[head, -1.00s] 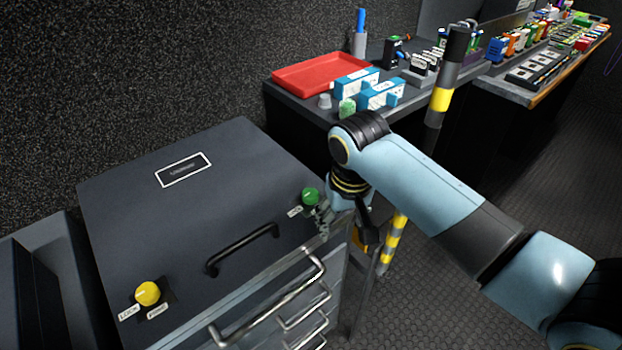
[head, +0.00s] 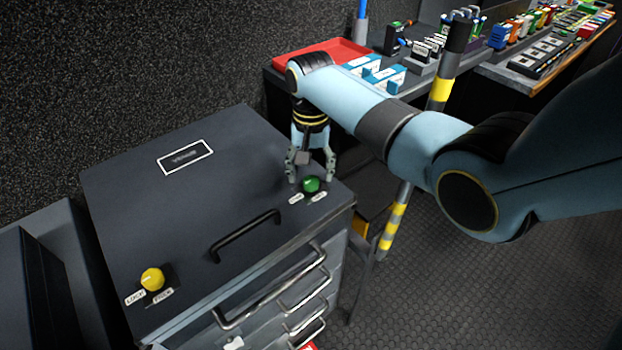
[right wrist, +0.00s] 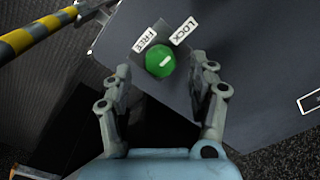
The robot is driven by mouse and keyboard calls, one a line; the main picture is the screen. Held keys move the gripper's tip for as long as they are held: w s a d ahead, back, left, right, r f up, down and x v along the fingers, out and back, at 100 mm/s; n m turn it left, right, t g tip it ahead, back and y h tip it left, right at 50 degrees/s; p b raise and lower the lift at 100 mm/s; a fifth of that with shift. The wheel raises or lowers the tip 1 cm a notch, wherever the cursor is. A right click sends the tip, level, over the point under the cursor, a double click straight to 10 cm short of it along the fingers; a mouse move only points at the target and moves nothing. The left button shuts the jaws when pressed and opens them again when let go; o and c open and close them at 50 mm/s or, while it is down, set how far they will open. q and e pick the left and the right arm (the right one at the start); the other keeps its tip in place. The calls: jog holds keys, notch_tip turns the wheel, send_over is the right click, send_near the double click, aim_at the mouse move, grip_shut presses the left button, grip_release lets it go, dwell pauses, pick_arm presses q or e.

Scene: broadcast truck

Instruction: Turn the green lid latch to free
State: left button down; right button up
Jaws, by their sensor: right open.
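The green lid latch (head: 311,184) is a round knob at the right corner of the dark case lid (head: 190,205). In the right wrist view the green latch (right wrist: 159,63) has a FREE label (right wrist: 146,40) at its upper left and a LOCK label (right wrist: 184,32) at its upper right. A short white mark on the knob slants toward the right, nearer the LOCK side. My right gripper (head: 310,174) points down over the latch, open. In the right wrist view its fingers (right wrist: 160,70) stand either side of the knob, apart from it. My left gripper is out of view.
A yellow knob (head: 152,279) sits at the lid's near left corner, and a black handle (head: 246,235) lies between the knobs. A striped pole (head: 441,90) stands right of the case. A bench with a red tray (head: 320,58) and small blue-and-white boxes is behind.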

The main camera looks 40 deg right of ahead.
aim_at(311, 181)
jog(key=shift+f, duration=1.55)
jog(key=c, duration=1.1)
jog(key=shift+c, duration=0.2)
